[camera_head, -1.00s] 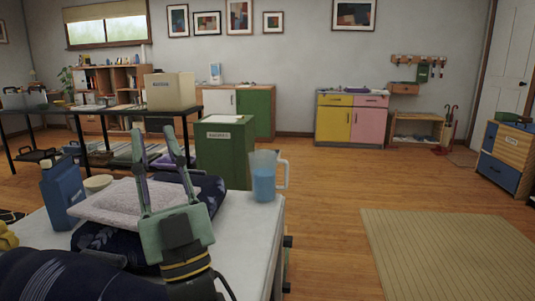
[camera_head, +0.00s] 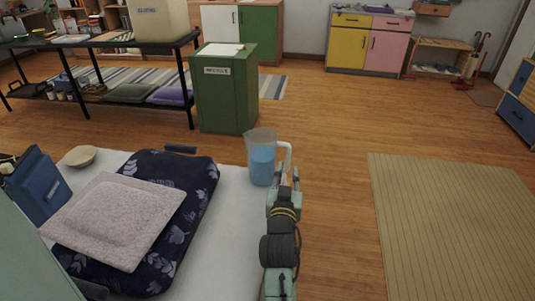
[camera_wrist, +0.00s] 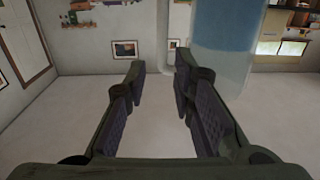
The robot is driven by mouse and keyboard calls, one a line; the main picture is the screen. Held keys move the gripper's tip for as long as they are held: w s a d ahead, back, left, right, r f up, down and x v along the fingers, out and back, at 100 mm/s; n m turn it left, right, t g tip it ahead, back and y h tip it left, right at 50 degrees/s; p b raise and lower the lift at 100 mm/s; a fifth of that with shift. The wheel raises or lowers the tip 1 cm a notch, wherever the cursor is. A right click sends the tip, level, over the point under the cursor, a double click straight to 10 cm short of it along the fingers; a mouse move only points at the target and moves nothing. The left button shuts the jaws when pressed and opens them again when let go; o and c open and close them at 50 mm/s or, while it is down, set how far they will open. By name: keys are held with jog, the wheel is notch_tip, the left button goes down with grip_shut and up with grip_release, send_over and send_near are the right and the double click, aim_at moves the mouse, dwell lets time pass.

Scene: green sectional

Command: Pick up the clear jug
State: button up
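The clear jug (camera_head: 262,160) with blue contents stands upright on the white table, near its far right corner. Its pale handle (camera_head: 288,154) is on its right side. In the wrist view the jug (camera_wrist: 224,35) fills the upper right, beyond the right finger. The two fingers (camera_wrist: 160,66) are apart with nothing clearly held between them. The handle shows faintly near the right fingertip; I cannot tell whether they touch.
The white table (camera_head: 225,240) also holds a dark patterned cushion (camera_head: 200,178), a pale cushion (camera_head: 115,220), a bowl (camera_head: 80,156) and a blue container (camera_head: 40,185). A green cabinet (camera_head: 225,95) stands behind. Floor to the right is open, with a mat (camera_head: 455,225).

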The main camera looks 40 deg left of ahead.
aim_at(288, 155)
jog(key=p+x, duration=0.1)
jog(key=x, duration=0.3)
jog(key=shift+w+a+r, duration=0.15)
jog(key=shift+w+a, duration=0.15)
jog(key=shift+f+p+x, duration=0.15)
jog(key=shift+p+x, duration=0.3)
jog(key=shift+x, duration=0.65)
jog(key=shift+f+p+x, duration=0.15)
jog(key=shift+p+x, duration=0.25)
jog(key=shift+x, duration=0.7)
grip_shut()
jog(key=shift+r, duration=0.15)
